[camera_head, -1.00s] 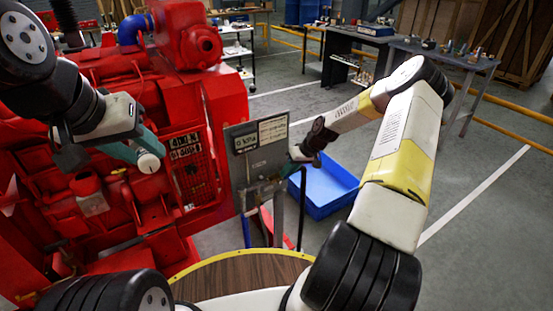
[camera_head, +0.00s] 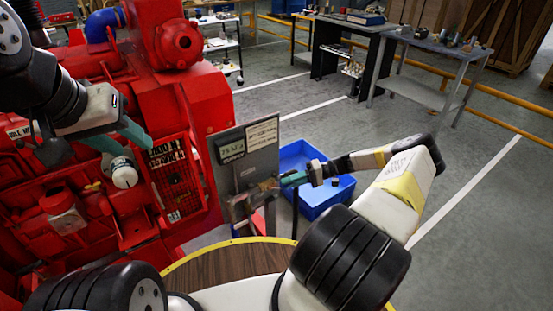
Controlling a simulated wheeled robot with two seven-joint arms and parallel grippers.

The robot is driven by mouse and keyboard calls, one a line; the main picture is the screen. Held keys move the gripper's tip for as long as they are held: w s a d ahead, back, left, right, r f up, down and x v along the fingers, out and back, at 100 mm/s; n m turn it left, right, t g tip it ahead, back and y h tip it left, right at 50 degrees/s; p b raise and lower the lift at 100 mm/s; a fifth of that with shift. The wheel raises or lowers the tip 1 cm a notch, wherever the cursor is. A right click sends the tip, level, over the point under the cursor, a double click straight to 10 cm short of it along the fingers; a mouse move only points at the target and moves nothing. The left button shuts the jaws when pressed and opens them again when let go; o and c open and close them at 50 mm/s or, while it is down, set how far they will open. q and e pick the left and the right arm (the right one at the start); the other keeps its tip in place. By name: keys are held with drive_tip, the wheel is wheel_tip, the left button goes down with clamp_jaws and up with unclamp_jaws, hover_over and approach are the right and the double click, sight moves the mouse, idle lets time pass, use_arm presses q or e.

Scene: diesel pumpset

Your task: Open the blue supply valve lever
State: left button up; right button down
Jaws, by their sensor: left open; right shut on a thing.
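A grey upright panel (camera_head: 229,178) with small label plates stands beside the red engine (camera_head: 190,112). My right gripper (camera_head: 282,181) reaches the panel's right side from the right. My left gripper (camera_head: 122,143) is open in front of the engine, with teal fingers. A white round-ended canister (camera_head: 124,174) shows just below its fingertips; whether they touch cannot be told.
A blue bin (camera_head: 325,203) stands on the floor behind my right gripper. A round wooden top with a yellow rim (camera_head: 232,243) lies in front. Workbenches (camera_head: 425,45) and yellow rails stand at the back. The floor at right is clear.

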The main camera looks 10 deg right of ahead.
drive_tip(key=shift+d+f+m+y, duration=0.15)
drive_tip(key=shift+f+m+y, duration=0.45)
drive_tip(key=shift+f+y, duration=0.65)
drive_tip(key=shift+r+y, duration=0.2)
drive_tip(key=shift+y, duration=0.15)
drive_tip(key=c, duration=1.3)
unclamp_jaws()
drive_tip(key=shift+s+d, duration=0.2)
drive_tip(key=shift+d, duration=3.65)
